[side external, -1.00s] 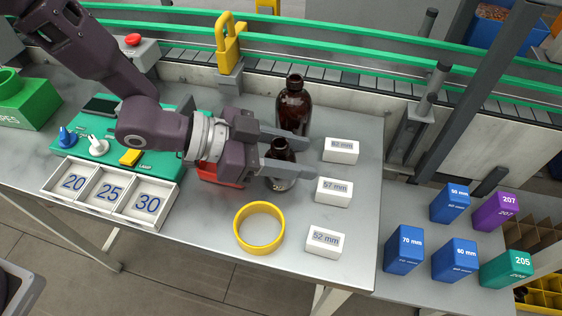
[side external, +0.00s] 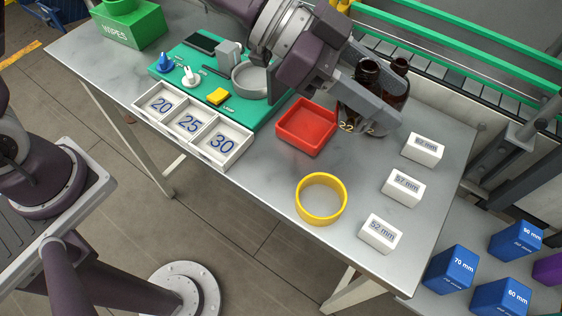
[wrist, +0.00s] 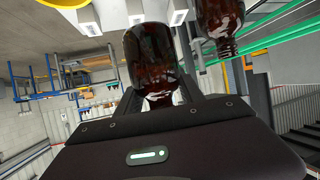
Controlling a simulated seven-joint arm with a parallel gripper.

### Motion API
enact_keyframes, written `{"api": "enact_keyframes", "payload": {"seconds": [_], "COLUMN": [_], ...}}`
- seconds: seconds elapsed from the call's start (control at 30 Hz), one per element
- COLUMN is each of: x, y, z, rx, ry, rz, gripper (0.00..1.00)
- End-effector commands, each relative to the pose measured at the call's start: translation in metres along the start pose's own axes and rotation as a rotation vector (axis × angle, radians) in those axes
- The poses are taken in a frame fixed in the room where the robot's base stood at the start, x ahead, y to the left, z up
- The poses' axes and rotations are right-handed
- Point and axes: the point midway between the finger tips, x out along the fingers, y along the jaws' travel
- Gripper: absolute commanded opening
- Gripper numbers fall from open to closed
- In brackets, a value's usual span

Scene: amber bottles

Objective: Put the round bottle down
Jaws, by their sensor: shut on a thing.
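My gripper (side external: 380,106) is shut on an amber bottle (side external: 368,73) with a dark open neck. It holds the bottle at the back right of the grey table. The fingers hide much of the bottle's body, and I cannot tell whether its base touches the table. In the wrist view the held bottle (wrist: 150,58) stands between the fingers. A second amber bottle (side external: 399,68) is close behind and to the right, partly hidden; it also shows in the wrist view (wrist: 218,20), apart from the held one.
A red tray (side external: 306,127) is left of the held bottle. A yellow ring (side external: 321,199) lies in front. White blocks marked in mm, including 57 mm (side external: 403,188), line the right side. A green board (side external: 200,75) and numbered tray (side external: 193,124) are at left. Bare table lies between ring and tray.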

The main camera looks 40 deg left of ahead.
Motion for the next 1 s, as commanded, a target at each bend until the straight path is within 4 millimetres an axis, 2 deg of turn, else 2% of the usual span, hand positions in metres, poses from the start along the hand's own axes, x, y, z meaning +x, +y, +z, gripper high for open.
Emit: {"api": "enact_keyframes", "payload": {"seconds": [0.2, 0.3, 0.4, 0.8, 0.9, 1.0], "x": [-0.055, -0.076, -0.087, -0.055, -0.049, -0.047], "y": [0.045, 0.063, 0.073, 0.076, 0.076, 0.076], "z": [0.026, 0.040, 0.051, 0.126, 0.138, 0.141], "rx": [0.115, 0.157, 0.180, 0.182, 0.186, 0.191], "ry": [-0.002, -0.001, -0.002, 0.001, 0.001, 0.001], "rz": [0.250, 0.339, 0.388, 0.403, 0.402, 0.400], "gripper": [0.02, 0.02, 0.02, 0.02, 0.02, 0.02]}}
